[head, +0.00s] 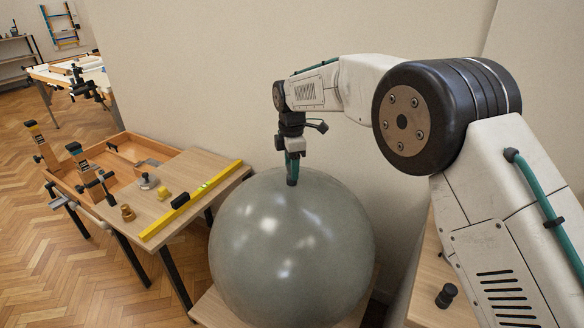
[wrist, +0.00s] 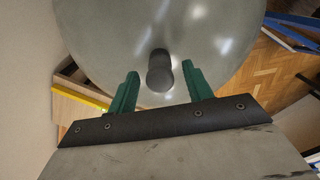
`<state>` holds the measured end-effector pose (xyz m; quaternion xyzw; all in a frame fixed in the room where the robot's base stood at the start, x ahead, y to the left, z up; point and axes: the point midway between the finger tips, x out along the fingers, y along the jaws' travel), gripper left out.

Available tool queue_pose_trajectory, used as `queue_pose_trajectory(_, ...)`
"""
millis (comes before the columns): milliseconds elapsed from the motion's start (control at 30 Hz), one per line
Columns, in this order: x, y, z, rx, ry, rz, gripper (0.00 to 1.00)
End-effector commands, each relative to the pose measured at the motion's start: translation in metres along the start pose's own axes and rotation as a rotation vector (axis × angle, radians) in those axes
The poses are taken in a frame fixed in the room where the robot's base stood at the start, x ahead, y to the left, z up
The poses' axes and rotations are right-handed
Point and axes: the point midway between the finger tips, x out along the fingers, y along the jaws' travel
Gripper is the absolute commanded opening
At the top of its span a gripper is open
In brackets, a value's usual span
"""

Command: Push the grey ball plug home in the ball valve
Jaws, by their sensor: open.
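A large glossy grey ball (head: 290,250) sits in the middle of the head view, on a wooden surface. In the wrist view the ball (wrist: 100,40) fills the upper part. A dark grey ball plug (wrist: 160,75) stands out from the ball's surface there. My gripper (head: 292,178) points down at the top of the ball in the head view. In the wrist view its green fingers (wrist: 160,82) are apart, one on each side of the plug, with a gap to each. The valve opening is hidden, and I cannot tell how deep the plug sits.
A wooden workbench (head: 178,205) at left holds a yellow level (head: 190,200), clamps and small parts. A dark knob-like piece (head: 446,295) stands on a wooden surface at lower right. A wall rises close behind the ball. Parquet floor (head: 60,270) is open at lower left.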

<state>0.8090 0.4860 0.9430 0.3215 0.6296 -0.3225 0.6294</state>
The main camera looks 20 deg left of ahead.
Motion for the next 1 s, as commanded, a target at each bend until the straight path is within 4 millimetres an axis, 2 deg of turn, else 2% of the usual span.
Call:
queue_pose_trajectory(200, -0.039, 0.001, 0.000, 0.000, 0.000, 0.004, 0.50)
queue_pose_trajectory(400, -0.064, 0.000, 0.000, 0.000, 0.000, 0.003, 0.50)
queue_pose_trajectory(1000, -0.072, -0.002, 0.003, 0.010, 0.000, 0.002, 0.50)
